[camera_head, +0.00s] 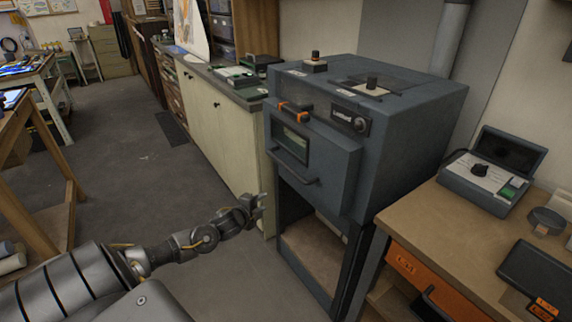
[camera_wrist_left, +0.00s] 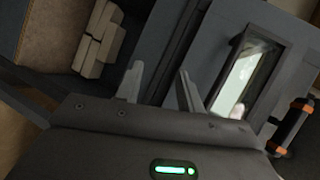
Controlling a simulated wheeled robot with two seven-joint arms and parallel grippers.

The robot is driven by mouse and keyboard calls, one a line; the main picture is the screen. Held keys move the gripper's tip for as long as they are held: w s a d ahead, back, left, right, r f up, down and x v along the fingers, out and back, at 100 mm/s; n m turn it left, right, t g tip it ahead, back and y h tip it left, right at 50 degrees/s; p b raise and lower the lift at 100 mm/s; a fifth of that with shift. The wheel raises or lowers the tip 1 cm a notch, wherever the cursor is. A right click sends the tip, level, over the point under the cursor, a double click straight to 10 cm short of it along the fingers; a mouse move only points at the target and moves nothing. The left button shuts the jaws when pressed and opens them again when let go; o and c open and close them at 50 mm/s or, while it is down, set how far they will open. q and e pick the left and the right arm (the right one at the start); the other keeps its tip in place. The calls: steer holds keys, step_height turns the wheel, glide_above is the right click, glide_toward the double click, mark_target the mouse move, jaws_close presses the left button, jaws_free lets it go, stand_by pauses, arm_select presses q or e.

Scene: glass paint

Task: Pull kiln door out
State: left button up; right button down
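The kiln (camera_head: 410,140) is a blue-grey box on a stand at the right of centre in the head view. Its front door (camera_head: 335,170) has a small window (camera_head: 291,142) and a dark bar handle (camera_head: 290,166) below it; the door looks shut. In the wrist view the window (camera_wrist_left: 243,82) is at the right. My left gripper (camera_head: 262,203) is in front of the kiln, a little left of and below the handle. Its two fingers (camera_wrist_left: 160,85) are apart, with no object clearly between them. I cannot make out the handle in the wrist view. My right gripper is out of view.
An orange-ended latch (camera_head: 295,112) is above the window. Pale blocks (camera_wrist_left: 100,40) lie in the space under the kiln. A wooden bench (camera_head: 440,225) with an orange drawer (camera_head: 425,280) stands at right, a cream cabinet (camera_head: 215,125) behind.

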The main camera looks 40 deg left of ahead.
mark_target(286, 164)
arm_select(q)
step_height(286, 164, up, 12)
steer(key=w+d+f+m+t+h, duration=0.1)
steer(key=w+d+m+t, duration=0.1)
steer(key=m, duration=0.1)
steer(key=x, duration=0.5)
steer(key=p+x, duration=0.1)
steer(key=x, duration=0.4)
steer(key=shift+w+d+r, duration=0.1)
steer(key=shift+w+r, duration=0.05)
steer(key=shift+w, duration=0.25)
jaws_close()
